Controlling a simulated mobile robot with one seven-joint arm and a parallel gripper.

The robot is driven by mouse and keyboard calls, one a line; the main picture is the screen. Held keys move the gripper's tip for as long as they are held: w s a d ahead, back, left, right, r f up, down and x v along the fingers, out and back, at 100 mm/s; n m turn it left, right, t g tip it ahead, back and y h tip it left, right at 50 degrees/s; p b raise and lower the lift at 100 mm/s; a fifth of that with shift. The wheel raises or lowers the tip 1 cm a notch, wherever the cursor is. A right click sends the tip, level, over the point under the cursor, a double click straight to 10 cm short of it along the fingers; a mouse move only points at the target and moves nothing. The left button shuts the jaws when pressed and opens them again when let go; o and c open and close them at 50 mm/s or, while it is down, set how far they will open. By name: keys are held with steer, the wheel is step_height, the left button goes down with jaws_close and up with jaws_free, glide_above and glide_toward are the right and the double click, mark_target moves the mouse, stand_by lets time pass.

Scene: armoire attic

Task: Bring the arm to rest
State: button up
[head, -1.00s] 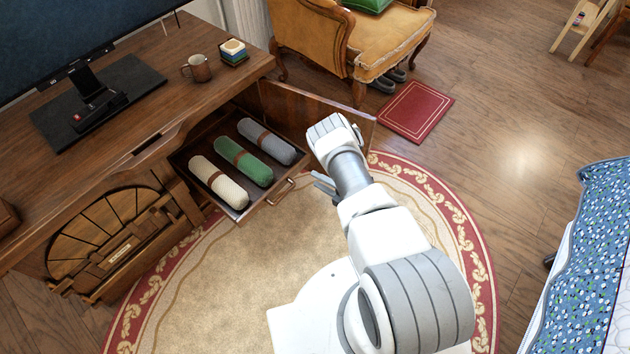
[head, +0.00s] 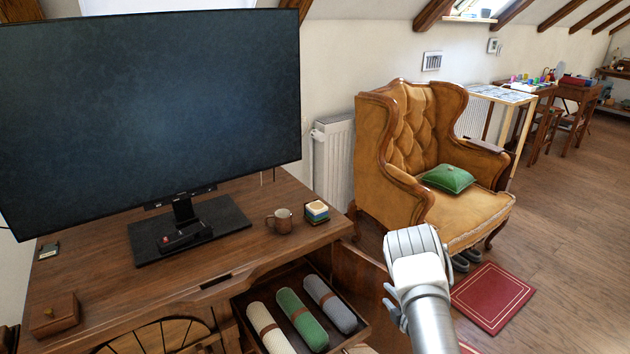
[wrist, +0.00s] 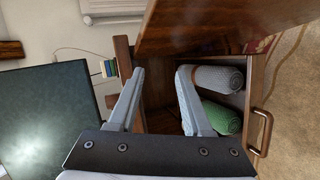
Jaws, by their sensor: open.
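My gripper (wrist: 158,98) is open in the wrist view, with nothing between its two grey fingers. In the head view my gripper (head: 394,306) shows at the left side of my wrist, partly hidden by it. An open drawer (head: 372,325) of the wooden desk lies to the left of my arm. It holds a cream roll (head: 271,328), a green roll (head: 302,319) and a grey roll (head: 330,304) side by side. In the wrist view the grey roll (wrist: 213,79) and green roll (wrist: 221,117) show beyond the right finger; the cream roll is not seen there.
The desk (head: 110,292) bears a large monitor (head: 150,105), a mug (head: 280,221), a coaster stack (head: 316,211) and a small wooden box (head: 54,314). An armchair (head: 400,150) with a green cushion (head: 448,179) stands behind my arm. A red mat (head: 492,297) lies on open floor at right.

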step_height(320, 180, up, 27)
steer(key=d+m+g+h, duration=0.2)
steer(key=m+h, duration=0.3)
steer(key=m, duration=0.5)
steer(key=s+a+r+m+g, duration=0.1)
steer(key=s+a+r+m, duration=0.15)
steer(key=s+r, duration=0.4)
steer(key=s+a+r+m+g, duration=0.2)
steer(key=s+r+m, duration=0.1)
steer(key=s, duration=0.7)
steer(key=s+a+r+m+g, duration=0.1)
steer(key=s+a+r+m, duration=0.15)
steer(key=s+r, duration=0.4)
steer(key=s+a+f+m+g+y, duration=0.1)
steer(key=s+a+f+m+g, duration=0.15)
steer(key=s, duration=1.25)
step_height(320, 180, up, 21)
steer(key=p, duration=2)
steer(key=shift+w+a+f+n, duration=0.15)
steer(key=shift+a+f+n, duration=0.05)
steer(key=shift+a+n, duration=0.15)
